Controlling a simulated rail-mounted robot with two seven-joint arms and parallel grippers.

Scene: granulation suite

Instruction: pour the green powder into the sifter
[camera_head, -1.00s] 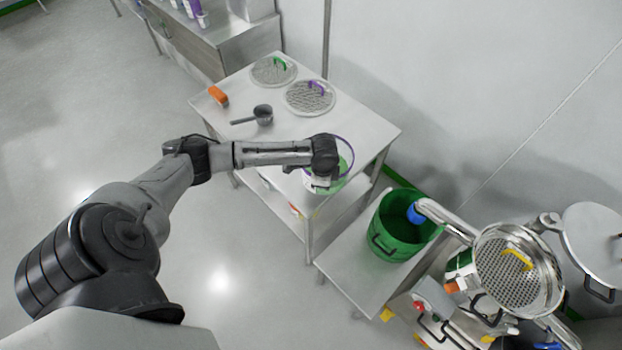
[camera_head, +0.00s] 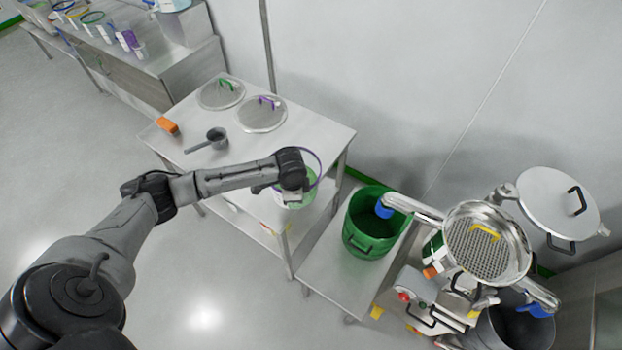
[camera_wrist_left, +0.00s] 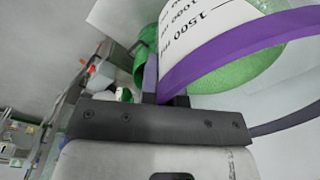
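A clear beaker (camera_head: 312,167) with a purple rim holds green powder. It shows at the table's front right edge in the head view. In the left wrist view, its purple rim (camera_wrist_left: 215,58), volume marks and green powder (camera_wrist_left: 240,72) are close up. My left gripper (camera_wrist_left: 166,92) is shut on the beaker at its rim; the arm hides part of it in the head view. The sifter (camera_head: 486,256) is a round steel pan with a mesh and yellow handle at the right, its lid (camera_head: 550,198) swung aside. The beaker is well left of it. My right gripper is not in view.
A steel table (camera_head: 240,150) carries two round mesh screens, a grey scoop (camera_head: 217,137) and an orange block (camera_head: 167,126). A green bucket (camera_head: 368,235) stands between table and sifter, under the sifter's spout (camera_head: 415,207). A bench with containers is at the back left.

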